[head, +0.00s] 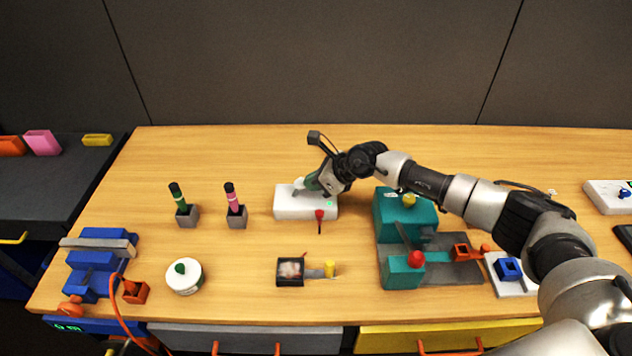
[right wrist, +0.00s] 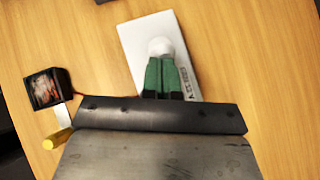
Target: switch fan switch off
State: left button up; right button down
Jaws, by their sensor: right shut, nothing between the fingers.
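A white box (head: 288,211) stands near the middle back of the table, with a small green light and a red-tipped lever (head: 319,214) at its front right. In the right wrist view the white box (right wrist: 133,45) carries a round white ball (right wrist: 160,46) and small printing. My right gripper (head: 312,182) is over the box. Its green fingertips (right wrist: 161,65) are shut, with nothing held, and appear at the ball; whether they touch it I cannot tell. No fan or readable fan label shows, so I cannot tell which control is the fan switch. My left gripper is not in view.
A dark box with a yellow-handled lever (head: 329,269) lies in front. A teal fixture (head: 403,271) and a white plate with a blue switch (head: 508,268) stand right. Two pens in grey holders (head: 187,217), a round white container (head: 184,278) and a blue fixture (head: 95,262) stand left.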

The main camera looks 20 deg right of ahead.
jog(key=shift+w+a+r+h+p, duration=0.15)
jog(key=shift+a+r+h+p, duration=0.6)
jog(key=shift+p, duration=0.6)
jog(key=shift+w+a+n+g+h+p, duration=0.25)
jog(key=shift+a+g+h+p, duration=0.35)
jog(key=shift+h, duration=0.35)
jog(key=shift+a+h, duration=0.4)
jog(key=shift+h, duration=0.4)
jog(key=shift+w+a+n, duration=0.1)
jog(key=shift+n, duration=0.15)
jog(key=shift+w+a+g+h+b, duration=0.1)
jog(key=shift+a+g+h+b, duration=0.3)
jog(key=shift+h, duration=0.3)
jog(key=shift+w+a+b, duration=0.2)
jog(key=shift+a+b, duration=0.4)
jog(key=shift+b, duration=0.1)
jog(key=shift+r, duration=0.15)
